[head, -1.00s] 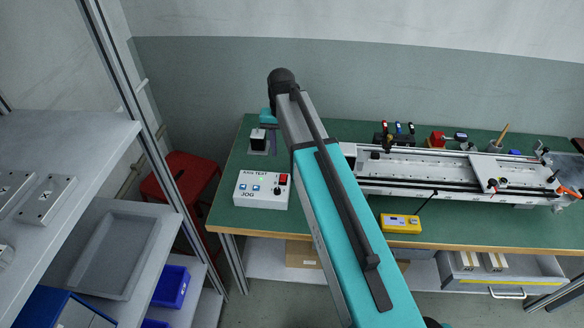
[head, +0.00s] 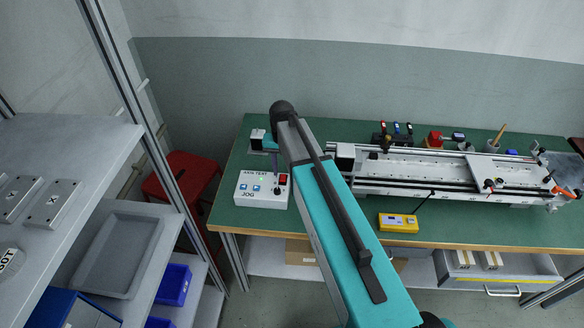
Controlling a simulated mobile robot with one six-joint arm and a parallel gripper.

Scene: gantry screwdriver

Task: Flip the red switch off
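My arm reaches up over the table, right of the box. Near its far end a thin dark part, seemingly my gripper (head: 276,168), hangs down over the box's upper right, close to the switch. Contact and finger opening cannot be made out.
A white-and-black block (head: 257,138) stands behind the box. A long rail machine (head: 420,172) fills the table's right part. A yellow pendant (head: 398,223) lies near the front edge. A red stool (head: 182,180) and grey shelves (head: 60,165) are at left.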

